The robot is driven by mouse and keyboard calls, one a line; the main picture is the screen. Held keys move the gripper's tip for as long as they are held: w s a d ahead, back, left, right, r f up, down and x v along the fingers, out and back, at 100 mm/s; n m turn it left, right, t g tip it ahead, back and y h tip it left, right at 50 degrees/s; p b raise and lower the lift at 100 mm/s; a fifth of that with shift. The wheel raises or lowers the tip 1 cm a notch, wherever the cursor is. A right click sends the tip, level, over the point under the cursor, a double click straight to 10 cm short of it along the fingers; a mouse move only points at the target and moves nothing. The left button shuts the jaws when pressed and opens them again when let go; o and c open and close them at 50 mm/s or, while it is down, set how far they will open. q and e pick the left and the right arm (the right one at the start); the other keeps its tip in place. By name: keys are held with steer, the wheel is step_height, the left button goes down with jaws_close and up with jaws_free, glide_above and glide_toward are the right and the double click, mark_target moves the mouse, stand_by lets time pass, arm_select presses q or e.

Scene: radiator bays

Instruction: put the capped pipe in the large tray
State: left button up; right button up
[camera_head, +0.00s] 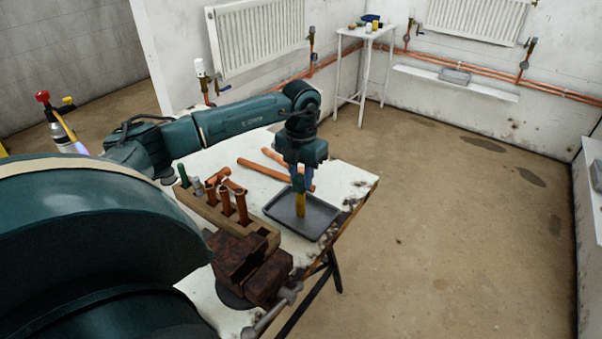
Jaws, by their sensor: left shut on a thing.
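My left gripper (301,184) points down over the large tray (326,230), a shallow dark grey tray on the white worktable. My right gripper is not in view.
Two copper pipes (263,171) lie on the worktable behind the tray. A wooden rack (259,229) with upright copper pieces stands left of it, with a rusty brown vise (248,262) in front. A small white table (352,38) stands far back. The floor at right is clear.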

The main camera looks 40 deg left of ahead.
arm_select(q)
steer(key=shift+f, duration=0.1)
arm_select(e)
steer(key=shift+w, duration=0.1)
arm_select(q)
steer(key=shift+f, duration=0.15)
steer(key=o, duration=0.9)
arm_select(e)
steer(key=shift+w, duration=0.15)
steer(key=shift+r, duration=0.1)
arm_select(q)
steer(key=shift+r, duration=0.35)
step_height(320, 180, up, 12)
steer(key=shift+f+b, duration=0.1)
steer(key=shift+b, duration=0.3)
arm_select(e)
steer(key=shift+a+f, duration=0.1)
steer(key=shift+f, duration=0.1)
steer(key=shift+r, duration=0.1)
